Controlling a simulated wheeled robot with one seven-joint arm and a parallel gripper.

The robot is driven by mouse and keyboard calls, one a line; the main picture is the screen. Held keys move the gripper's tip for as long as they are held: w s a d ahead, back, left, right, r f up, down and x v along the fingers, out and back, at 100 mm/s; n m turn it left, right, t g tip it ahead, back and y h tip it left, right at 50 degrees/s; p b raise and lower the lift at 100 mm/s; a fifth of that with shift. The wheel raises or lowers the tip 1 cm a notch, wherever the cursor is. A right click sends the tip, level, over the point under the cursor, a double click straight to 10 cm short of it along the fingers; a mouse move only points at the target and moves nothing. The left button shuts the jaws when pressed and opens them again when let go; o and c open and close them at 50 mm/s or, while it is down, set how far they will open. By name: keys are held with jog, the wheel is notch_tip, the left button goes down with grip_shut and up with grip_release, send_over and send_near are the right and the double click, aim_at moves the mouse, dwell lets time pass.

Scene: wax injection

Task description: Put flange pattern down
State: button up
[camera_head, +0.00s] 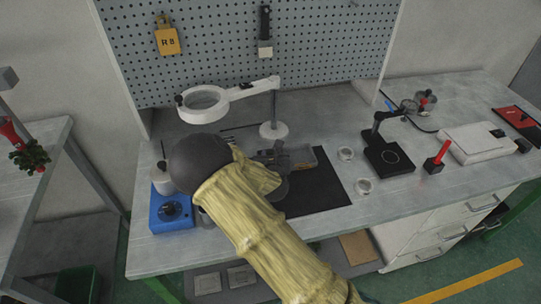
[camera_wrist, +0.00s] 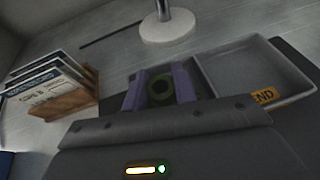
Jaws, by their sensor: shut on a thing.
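In the wrist view, my gripper (camera_wrist: 162,86) is shut on a dark green, ring-like flange pattern (camera_wrist: 161,88), held between its two purple-grey fingers. The pattern's round opening faces the camera. In the head view, my gripper (camera_head: 279,157) is over the bench beside the dark mat, and my arm hides much of it; I cannot make out the pattern there. A grey tray (camera_wrist: 250,68) with an orange label ending in "ND" lies just right of the gripper in the wrist view. The tray also shows in the head view (camera_head: 322,157). I cannot tell whether the pattern touches anything below.
A magnifier lamp (camera_head: 204,103) stands behind the gripper on a white round base (camera_wrist: 167,27). A wooden card rack (camera_wrist: 62,101) is left in the wrist view. A blue device (camera_head: 171,211) stands left of my arm. The dark mat (camera_head: 325,190) has bare room.

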jog(key=shift+f, duration=0.15)
jog(key=o, duration=0.7)
jog(key=shift+f, duration=0.15)
jog(key=shift+c, duration=0.2)
jog(key=shift+r, duration=0.2)
jog(key=v, duration=1.2)
jog(key=shift+s, duration=0.1)
